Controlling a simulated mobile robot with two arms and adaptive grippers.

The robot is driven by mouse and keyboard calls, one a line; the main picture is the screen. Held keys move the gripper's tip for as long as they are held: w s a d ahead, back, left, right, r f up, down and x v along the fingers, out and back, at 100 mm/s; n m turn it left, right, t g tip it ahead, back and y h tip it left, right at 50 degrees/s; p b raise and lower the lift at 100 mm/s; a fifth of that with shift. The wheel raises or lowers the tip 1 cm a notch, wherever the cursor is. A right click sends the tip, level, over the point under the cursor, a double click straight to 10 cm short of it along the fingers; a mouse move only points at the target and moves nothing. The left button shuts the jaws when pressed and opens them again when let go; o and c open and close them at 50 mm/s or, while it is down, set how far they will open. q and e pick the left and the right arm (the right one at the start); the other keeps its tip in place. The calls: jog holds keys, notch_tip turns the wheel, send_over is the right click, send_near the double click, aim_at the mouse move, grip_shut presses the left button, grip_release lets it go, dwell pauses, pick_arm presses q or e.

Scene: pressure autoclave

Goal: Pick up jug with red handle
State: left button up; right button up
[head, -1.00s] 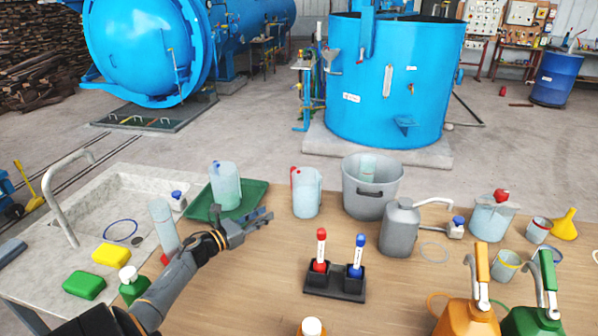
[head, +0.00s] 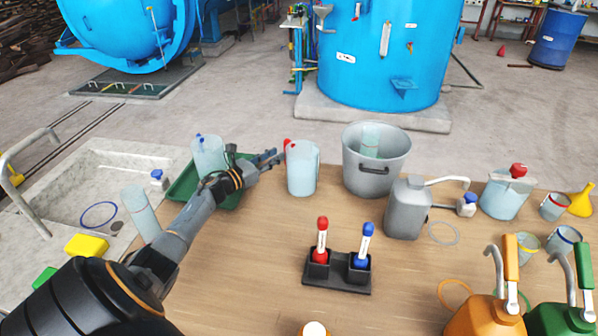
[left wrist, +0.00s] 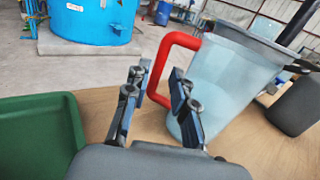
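The jug with the red handle (head: 302,170) is a translucent pale blue jug. It stands upright on the wooden table, left of the grey bucket. Its red handle points left, toward my left gripper (head: 272,158). In the left wrist view the jug (left wrist: 222,80) is at the right, with the handle's upright bar (left wrist: 157,72) showing between the two open fingers (left wrist: 157,98). The gripper is open and close to the handle; I cannot tell whether it touches. My right gripper is not in view.
A blue-handled jug (head: 209,156) stands on a green tray (head: 183,190) behind my left arm. The grey bucket (head: 363,180) and a grey canister (head: 408,215) are right of the jug. A black stand (head: 337,277) with red and blue markers is in front.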

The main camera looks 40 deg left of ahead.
pick_arm(q)
jog(key=shift+w+r, duration=0.1)
jog(key=shift+w, duration=0.3)
jog(key=w, duration=0.1)
jog(key=w+b, duration=0.1)
jog(key=w, duration=0.3)
jog(key=shift+d, duration=0.25)
jog(key=shift+s+r, duration=0.1)
jog(key=shift+r, duration=0.05)
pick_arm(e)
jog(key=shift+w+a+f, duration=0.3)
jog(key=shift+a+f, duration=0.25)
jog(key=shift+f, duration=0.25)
pick_arm(q)
jog(key=shift+c, duration=0.4)
jog(key=c, duration=0.4)
grip_shut()
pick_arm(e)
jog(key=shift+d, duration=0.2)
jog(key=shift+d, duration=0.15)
